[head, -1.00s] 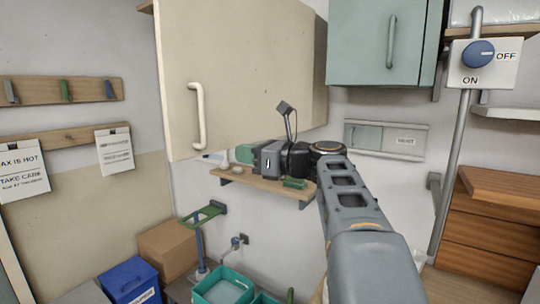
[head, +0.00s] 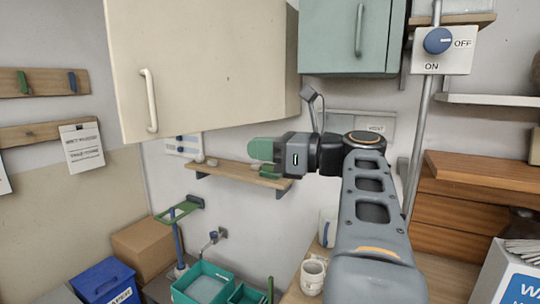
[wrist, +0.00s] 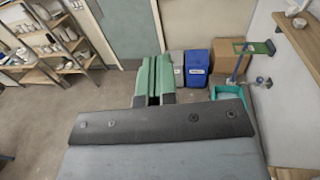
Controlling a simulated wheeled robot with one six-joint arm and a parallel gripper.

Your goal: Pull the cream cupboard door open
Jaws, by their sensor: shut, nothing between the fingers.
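The cream cupboard door (head: 195,65) hangs high at the left of the head view. I see no gap at its edges, so it looks shut. Its pale upright bar handle (head: 150,101) is near the lower left corner. My gripper (head: 256,150), with green fingers, is below and to the right of the handle, clear of it and pointing left. In the wrist view the green fingers (wrist: 153,72) lie close together, with nothing held between them. The door and handle do not show in the wrist view.
A small wooden shelf (head: 215,170) is on the wall just below my gripper. A green-grey cupboard (head: 345,35) hangs to the right, beside a switch box (head: 442,48). A blue bin (head: 100,283), cardboard box (head: 147,246) and teal tub (head: 203,285) stand below.

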